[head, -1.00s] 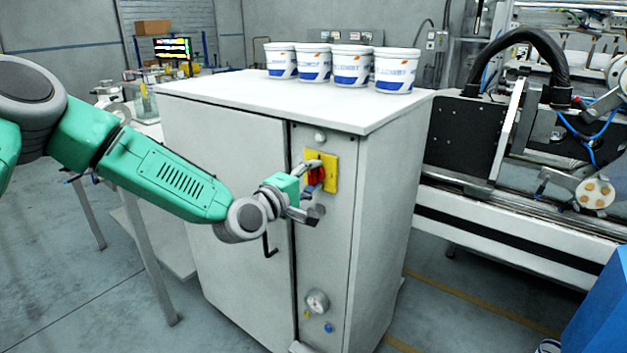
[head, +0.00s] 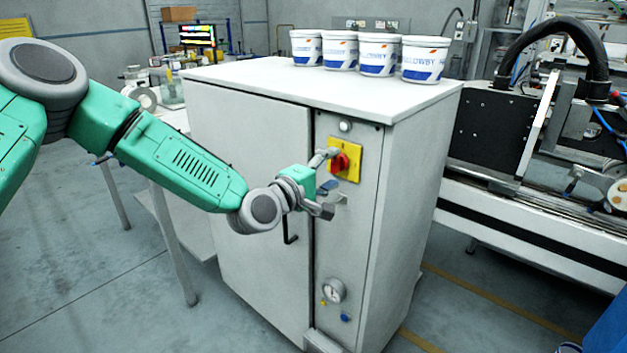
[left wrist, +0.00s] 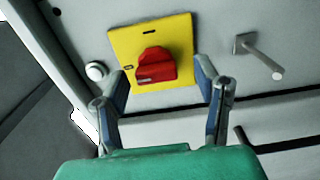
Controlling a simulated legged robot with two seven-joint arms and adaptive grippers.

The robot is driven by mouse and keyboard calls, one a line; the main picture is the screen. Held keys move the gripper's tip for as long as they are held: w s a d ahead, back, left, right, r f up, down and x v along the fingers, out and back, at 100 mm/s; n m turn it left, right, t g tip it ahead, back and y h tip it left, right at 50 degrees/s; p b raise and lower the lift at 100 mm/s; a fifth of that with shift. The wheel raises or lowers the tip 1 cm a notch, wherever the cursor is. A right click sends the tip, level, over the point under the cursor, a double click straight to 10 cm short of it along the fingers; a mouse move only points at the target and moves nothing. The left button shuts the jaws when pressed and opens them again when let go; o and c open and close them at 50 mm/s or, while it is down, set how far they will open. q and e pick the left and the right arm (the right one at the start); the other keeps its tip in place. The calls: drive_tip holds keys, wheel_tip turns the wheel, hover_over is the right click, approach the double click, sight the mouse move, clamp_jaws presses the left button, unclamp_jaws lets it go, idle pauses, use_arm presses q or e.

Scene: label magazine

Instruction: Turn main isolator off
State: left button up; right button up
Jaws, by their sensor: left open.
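The main isolator is a red rotary handle (head: 339,163) on a yellow plate (head: 353,160) on the cabinet's narrow front panel. In the left wrist view the red handle (left wrist: 155,66) sits on the yellow plate (left wrist: 178,35), ahead of the fingers and between them. My left gripper (head: 328,182) is open and empty, just in front of the isolator. In the left wrist view its two fingers (left wrist: 163,95) stand wide apart, with no clear contact with the handle. One finger partly overlaps the plate in the head view. My right gripper is not in view.
The white cabinet (head: 250,150) has a black door handle (head: 290,228) and a gauge (head: 334,290) low on its panel. A metal peg (left wrist: 262,58) sticks out near the isolator. Several white-and-blue tubs (head: 378,56) stand on top. A machine (head: 500,130) is at the right.

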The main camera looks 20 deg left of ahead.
use_arm(q)
drive_tip(key=v, duration=1)
drive_tip(key=shift+s, duration=0.15)
drive_tip(key=shift+a+f, duration=0.1)
drive_tip(key=shift+a, duration=0.05)
drive_tip(key=s+d+f+m+g+y, duration=0.1)
drive_tip(key=s+d+f+m+g, duration=0.25)
drive_tip(key=s+f, duration=0.55)
drive_tip(key=s+d+f+m+g, duration=0.25)
drive_tip(key=s+f+g, duration=0.2)
drive_tip(key=f, duration=0.75)
drive_tip(key=s+a+f+m+g+y, duration=0.1)
drive_tip(key=s+a+f+m+g, duration=0.1)
drive_tip(key=s, duration=0.5)
drive_tip(key=s+a+f+m+g+y, duration=0.2)
drive_tip(key=s+a+f+m+g, duration=0.1)
drive_tip(key=s, duration=0.4)
drive_tip(key=s+a+f+m+g+y, duration=0.2)
drive_tip(key=s+a+f, duration=0.3)
drive_tip(key=s, duration=0.3)
drive_tip(key=shift+f+m+g, duration=0.7)
drive_tip(key=shift+f+m, duration=0.15)
drive_tip(key=shift+m, duration=0.05)
